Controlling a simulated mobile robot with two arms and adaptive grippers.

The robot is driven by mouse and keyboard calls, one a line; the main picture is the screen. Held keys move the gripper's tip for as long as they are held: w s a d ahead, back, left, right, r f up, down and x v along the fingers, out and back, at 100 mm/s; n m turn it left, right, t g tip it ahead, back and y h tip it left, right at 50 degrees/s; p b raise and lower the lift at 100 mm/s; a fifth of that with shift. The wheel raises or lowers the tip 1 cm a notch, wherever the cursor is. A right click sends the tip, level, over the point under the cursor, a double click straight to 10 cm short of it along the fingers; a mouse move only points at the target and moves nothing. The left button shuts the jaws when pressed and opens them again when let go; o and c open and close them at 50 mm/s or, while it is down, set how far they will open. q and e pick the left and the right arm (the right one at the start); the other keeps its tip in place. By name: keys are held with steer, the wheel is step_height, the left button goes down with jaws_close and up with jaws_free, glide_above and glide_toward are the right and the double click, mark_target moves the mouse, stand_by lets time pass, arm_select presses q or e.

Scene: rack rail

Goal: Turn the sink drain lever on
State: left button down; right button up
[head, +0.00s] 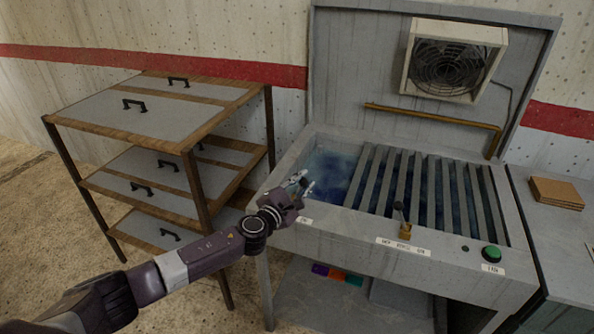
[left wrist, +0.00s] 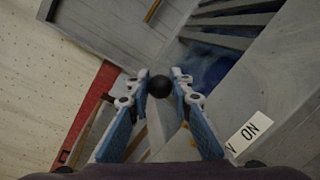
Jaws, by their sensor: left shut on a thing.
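The sink (head: 345,212) is a grey basin with blue liquid and slats over it. In the left wrist view, a lever with a black ball knob (left wrist: 160,87) sits between my left fingertips. My left gripper (head: 303,184) is at the sink's front left corner, shut on this knob. A white label reading "ON" (left wrist: 248,131) is beside it in the left wrist view. In the head view my gripper hides the lever. My right gripper is not in view.
A second lever (head: 404,230) with a brass base stands at the sink's front middle, and a green button (head: 492,253) is to its right. A wooden shelf rack (head: 196,150) stands left of the sink. A fan box (head: 454,60) is on the raised back panel.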

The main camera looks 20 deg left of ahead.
arm_select(q)
steer(key=shift+d+f+m+p, duration=0.15)
steer(key=shift+d+m+p, duration=0.35)
steer(key=shift+m+p, duration=0.15)
steer(key=shift+d+f, duration=0.1)
steer(key=shift+f, duration=0.05)
steer(key=c, duration=1.7)
jaws_free()
steer(key=s, duration=0.4)
steer(key=s+r, duration=0.1)
steer(key=s, duration=0.3)
steer(key=s+a, duration=0.1)
steer(key=s, duration=0.3)
steer(key=shift+a+r, duration=0.1)
steer(key=shift+r, duration=0.15)
steer(key=shift+w+f, duration=0.1)
